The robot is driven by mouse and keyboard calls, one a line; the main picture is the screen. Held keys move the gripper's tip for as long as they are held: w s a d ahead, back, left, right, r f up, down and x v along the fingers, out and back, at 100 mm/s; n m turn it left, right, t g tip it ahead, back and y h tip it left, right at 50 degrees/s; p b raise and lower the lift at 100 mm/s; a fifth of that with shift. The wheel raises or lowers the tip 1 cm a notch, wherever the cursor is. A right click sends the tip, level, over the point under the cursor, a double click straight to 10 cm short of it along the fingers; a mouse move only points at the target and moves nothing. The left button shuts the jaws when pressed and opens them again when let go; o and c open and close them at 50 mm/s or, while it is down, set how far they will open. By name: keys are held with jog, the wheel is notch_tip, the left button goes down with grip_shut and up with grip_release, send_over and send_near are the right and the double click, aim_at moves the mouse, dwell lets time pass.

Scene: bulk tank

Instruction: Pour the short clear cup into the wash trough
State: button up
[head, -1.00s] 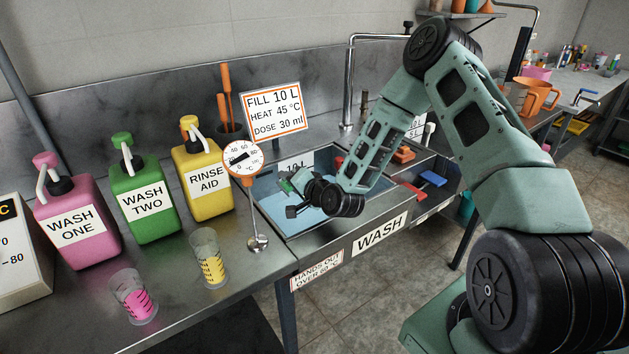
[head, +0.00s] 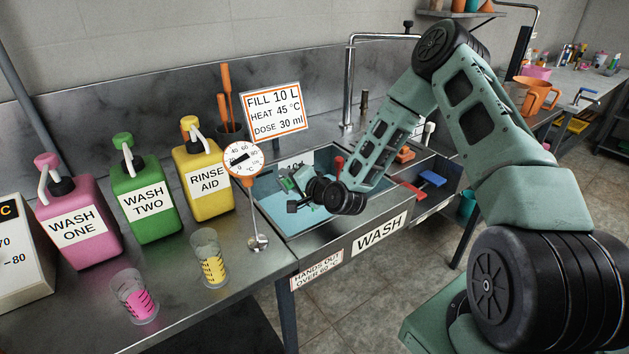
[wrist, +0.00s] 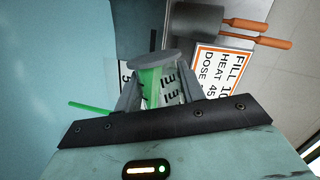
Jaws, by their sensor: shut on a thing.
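My gripper (wrist: 146,95) is shut on a clear cup (wrist: 160,86) with green liquid and black markings. In the wrist view the sign's writing runs down the picture, so the cup appears tipped well over, with green along its left side. A thin green streak (wrist: 90,107) shows to the left; I cannot tell whether it is falling liquid. In the head view my gripper (head: 297,184) is above the blue water of the wash trough (head: 375,221), and my wrist partly hides the cup.
A dial thermometer (head: 243,160) stands at the trough's left edge. Cups with pink liquid (head: 134,297) and yellow liquid (head: 209,258) stand on the counter before the pink (head: 75,222), green (head: 146,205) and yellow (head: 202,185) pump bottles. A sign (head: 274,111) stands behind.

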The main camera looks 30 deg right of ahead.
jog(key=shift+d+r+m+y, duration=0.15)
jog(key=shift+d+r+m, duration=0.1)
jog(key=shift+d+m, duration=0.2)
jog(key=shift+d+r+m+y, duration=0.15)
jog(key=shift+d+r+m, duration=0.05)
jog(key=shift+d+m, duration=0.2)
dwell(0.7)
jog(key=shift+d+r+m+y, duration=0.2)
jog(key=shift+r+m+y, duration=0.2)
jog(key=shift+m, duration=0.35)
dwell(0.9)
